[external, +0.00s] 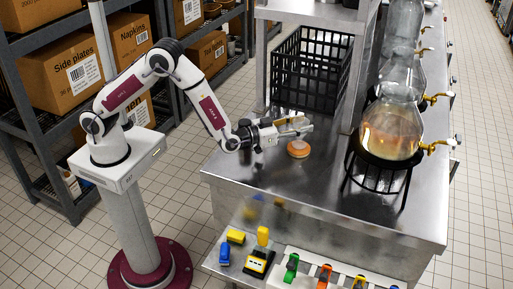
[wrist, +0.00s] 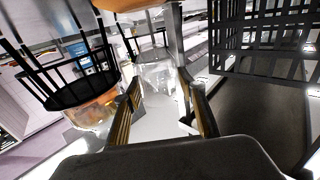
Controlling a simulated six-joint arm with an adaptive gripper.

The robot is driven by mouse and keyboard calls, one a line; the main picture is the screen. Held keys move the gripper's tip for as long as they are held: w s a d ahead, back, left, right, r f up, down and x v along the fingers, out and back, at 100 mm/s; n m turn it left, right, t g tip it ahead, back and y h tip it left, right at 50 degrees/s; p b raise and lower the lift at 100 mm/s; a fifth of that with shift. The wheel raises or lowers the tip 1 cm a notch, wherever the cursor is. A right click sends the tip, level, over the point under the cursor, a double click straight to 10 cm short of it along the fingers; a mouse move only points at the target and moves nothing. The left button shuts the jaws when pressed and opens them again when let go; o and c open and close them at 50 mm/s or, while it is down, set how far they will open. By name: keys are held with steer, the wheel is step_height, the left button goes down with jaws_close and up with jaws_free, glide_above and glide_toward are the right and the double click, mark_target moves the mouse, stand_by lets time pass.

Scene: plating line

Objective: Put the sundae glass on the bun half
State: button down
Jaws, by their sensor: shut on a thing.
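The sundae glass (wrist: 160,78) is clear and shows between my two fingers in the wrist view. My gripper (external: 298,126) is shut on it; in the external view the glass is hard to make out against the fingers and steel. The bun half (external: 299,148) is a round orange-brown piece with a paler band, lying on the steel counter just below my gripper in the picture. An orange-brown edge, likely the bun half (wrist: 120,4), shows at the top of the wrist view. Whether the glass touches the bun half I cannot tell.
A black crate (external: 309,70) is behind. The steel counter (external: 270,180) is clear in front.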

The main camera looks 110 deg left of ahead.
steer(key=c, duration=1.2)
jaws_free()
steer(key=shift+f, duration=0.1)
steer(key=shift+c, duration=0.2)
steer(key=v, duration=1.2)
steer(key=shift+r, duration=0.2)
